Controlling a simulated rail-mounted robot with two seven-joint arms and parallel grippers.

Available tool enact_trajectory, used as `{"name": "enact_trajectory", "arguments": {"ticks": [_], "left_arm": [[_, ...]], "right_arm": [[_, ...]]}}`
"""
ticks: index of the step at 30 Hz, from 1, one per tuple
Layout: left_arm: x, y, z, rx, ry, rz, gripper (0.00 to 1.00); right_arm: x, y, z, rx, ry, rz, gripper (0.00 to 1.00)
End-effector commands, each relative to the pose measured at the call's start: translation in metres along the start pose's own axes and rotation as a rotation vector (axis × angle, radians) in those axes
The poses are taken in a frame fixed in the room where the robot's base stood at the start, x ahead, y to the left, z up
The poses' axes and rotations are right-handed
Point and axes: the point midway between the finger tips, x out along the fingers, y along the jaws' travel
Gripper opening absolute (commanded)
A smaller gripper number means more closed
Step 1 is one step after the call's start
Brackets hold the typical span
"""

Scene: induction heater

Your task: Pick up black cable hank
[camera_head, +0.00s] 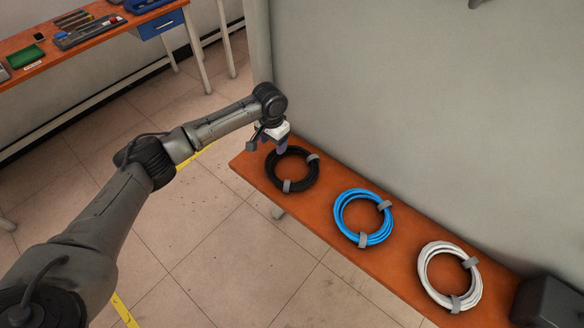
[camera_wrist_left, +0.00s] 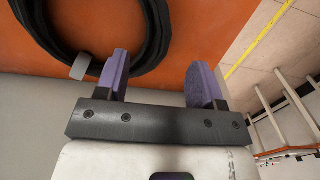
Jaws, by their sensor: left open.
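The black cable hank (camera_head: 271,173) is a coiled ring with grey ties, lying at the far left end of an orange bench (camera_head: 405,284). My left gripper (camera_head: 275,147) is above the far edge of this hank in the head view. In the left wrist view the two purple fingers (camera_wrist_left: 158,80) are apart with nothing between them. The hank (camera_wrist_left: 157,38) shows there at the upper left, close beside the left finger, with a grey tie (camera_wrist_left: 80,66). Whether finger and hank touch cannot be told. My right gripper is not in view.
A blue cable hank (camera_head: 340,218) and a white cable hank (camera_head: 427,277) lie further along the bench. A dark box (camera_head: 548,302) stands at its right end. A grey wall (camera_head: 420,110) rises behind the bench. A workbench with tools (camera_head: 60,65) stands at the upper left.

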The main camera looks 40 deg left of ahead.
Motion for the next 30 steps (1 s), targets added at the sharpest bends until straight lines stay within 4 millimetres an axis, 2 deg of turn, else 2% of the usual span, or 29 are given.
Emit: {"name": "enact_trajectory", "arguments": {"ticks": [8, 18, 25, 30], "left_arm": [[0.013, 0.002, 0.000, 0.001, -0.001, -0.001, 0.62], [0.053, 0.006, -0.001, 0.001, 0.000, -0.001, 0.62], [0.053, 0.006, -0.001, 0.002, 0.001, -0.001, 0.62], [0.053, 0.006, -0.001, 0.002, 0.001, -0.001, 0.47]], "right_arm": [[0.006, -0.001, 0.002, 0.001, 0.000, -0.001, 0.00], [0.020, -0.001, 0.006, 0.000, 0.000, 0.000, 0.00], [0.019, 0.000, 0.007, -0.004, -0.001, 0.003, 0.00], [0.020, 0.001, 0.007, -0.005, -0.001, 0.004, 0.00]]}}
